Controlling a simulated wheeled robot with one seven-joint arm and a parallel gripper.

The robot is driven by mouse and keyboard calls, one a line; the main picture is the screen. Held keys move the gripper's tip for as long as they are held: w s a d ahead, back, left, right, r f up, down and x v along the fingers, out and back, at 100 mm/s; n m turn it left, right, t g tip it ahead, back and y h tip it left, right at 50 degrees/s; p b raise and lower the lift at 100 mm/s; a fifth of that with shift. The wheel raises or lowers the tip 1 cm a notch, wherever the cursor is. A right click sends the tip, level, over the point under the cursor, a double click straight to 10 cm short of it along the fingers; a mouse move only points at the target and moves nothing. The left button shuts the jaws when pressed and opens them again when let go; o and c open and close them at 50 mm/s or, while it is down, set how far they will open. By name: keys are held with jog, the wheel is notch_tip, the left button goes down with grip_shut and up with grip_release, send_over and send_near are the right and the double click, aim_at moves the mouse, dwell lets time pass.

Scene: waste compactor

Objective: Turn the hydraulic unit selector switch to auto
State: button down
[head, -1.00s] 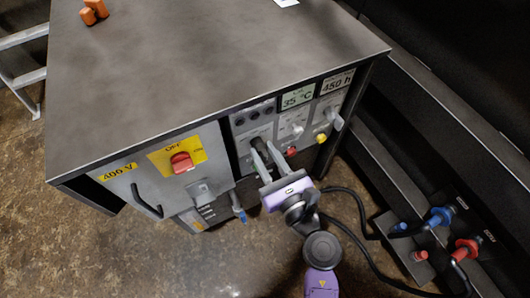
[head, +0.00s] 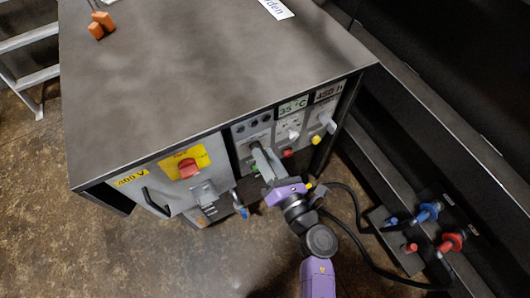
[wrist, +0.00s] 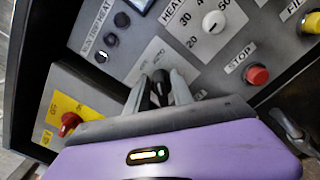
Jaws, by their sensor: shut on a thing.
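The hydraulic unit selector switch (wrist: 158,90) is a black knob on the grey control panel, seen in the wrist view beside a partly covered label with the word AUTO. My gripper (head: 263,157) is at the panel front in the head view, its grey fingers reaching to the switch. In the wrist view the gripper (wrist: 160,84) has one finger on each side of the black knob and is shut on it. The fingers and purple body hide part of the knob and its markings, so I cannot tell exactly which position it points to.
To the right are a white heat dial (wrist: 214,22) and a red stop button (wrist: 257,75). A red rotary switch (head: 188,168) on a yellow plate is at the left. Hoses with blue and red couplings (head: 428,212) lie at the right. The cabinet top is mostly clear.

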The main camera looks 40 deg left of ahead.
jog(key=shift+m, duration=0.6)
jog(key=shift+f+p, duration=0.1)
jog(key=shift+p, duration=0.2)
jog(key=shift+d, duration=0.1)
jog(key=c, duration=1.5)
grip_release()
jog(key=shift+o, duration=0.2)
jog(key=v, duration=0.7)
jog(key=shift+d+p, duration=0.35)
jog(key=shift+p, duration=0.05)
